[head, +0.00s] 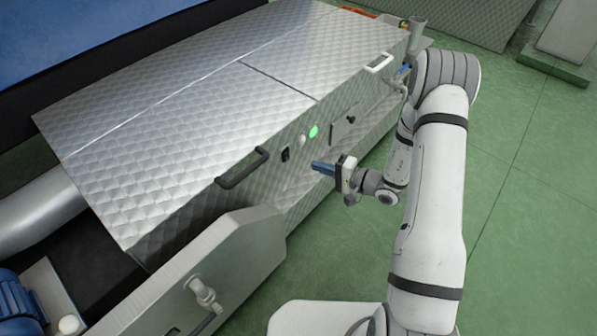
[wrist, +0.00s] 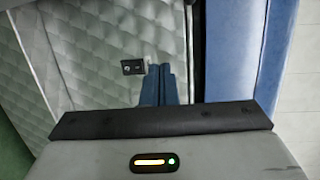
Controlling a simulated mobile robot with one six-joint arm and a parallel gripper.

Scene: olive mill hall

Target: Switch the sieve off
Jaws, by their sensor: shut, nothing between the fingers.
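The sieve appears to be the long machine with a quilted metal lid (head: 200,90) and a matching front panel. On that panel sits a small black switch (head: 285,154), with a pale round button or lamp (head: 302,140) and a lit green lamp (head: 313,131) to its right. My gripper (head: 314,165) is shut and empty, its blue fingers pointing at the panel below and right of the switch. In the wrist view the fingertips (wrist: 159,68) are just right of the black switch plate (wrist: 133,67). Its lever position is too small to tell, and I cannot tell whether the fingers touch the panel.
A black handle (head: 242,168) sticks out left of the switch, and a pale handle (head: 379,62) is at the far right end. A small dark lever (head: 350,119) is on the panel. A grey metal cover (head: 190,285) stands in front at left. Green floor (head: 530,200) is free at right.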

